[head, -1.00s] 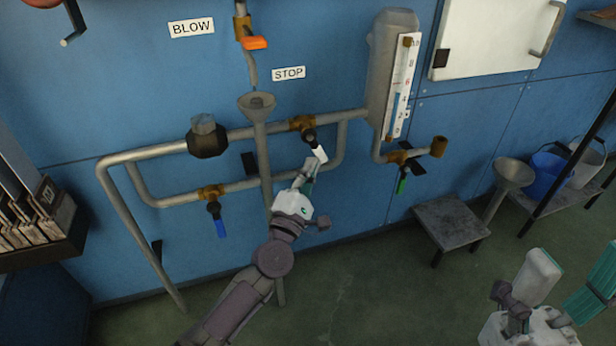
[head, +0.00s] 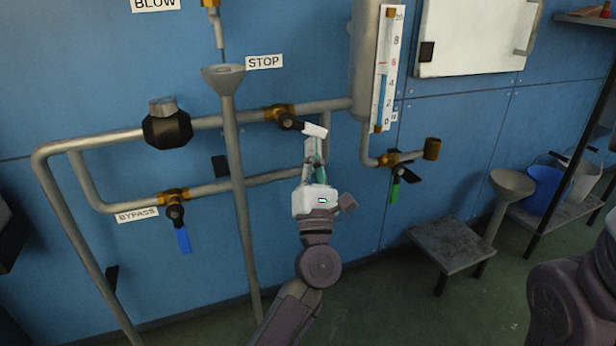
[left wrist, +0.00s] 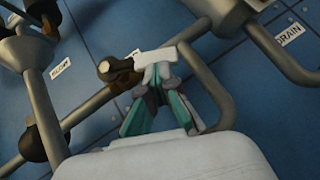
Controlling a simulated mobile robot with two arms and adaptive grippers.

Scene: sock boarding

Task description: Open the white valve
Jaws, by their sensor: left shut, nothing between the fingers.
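The white valve has a brass body (head: 280,113) on the upper horizontal pipe and a black stem with a white-tipped lever (head: 315,131). The lever points right and slightly down, at a moderate angle to the pipe. My left gripper (head: 314,153) is shut and empty just below the white tip, very close to it; I cannot tell whether they touch. In the left wrist view, the white lever tip (left wrist: 158,55) lies across the ends of my left fingers (left wrist: 157,98) and partly hides them. My right gripper is out of view.
A blue-handled valve (head: 183,240) sits on the lower bypass pipe, and a green-handled valve (head: 395,191) is right of my gripper. A funnel pipe (head: 238,180) stands at left. A low stool (head: 449,246) and buckets (head: 545,188) are at right.

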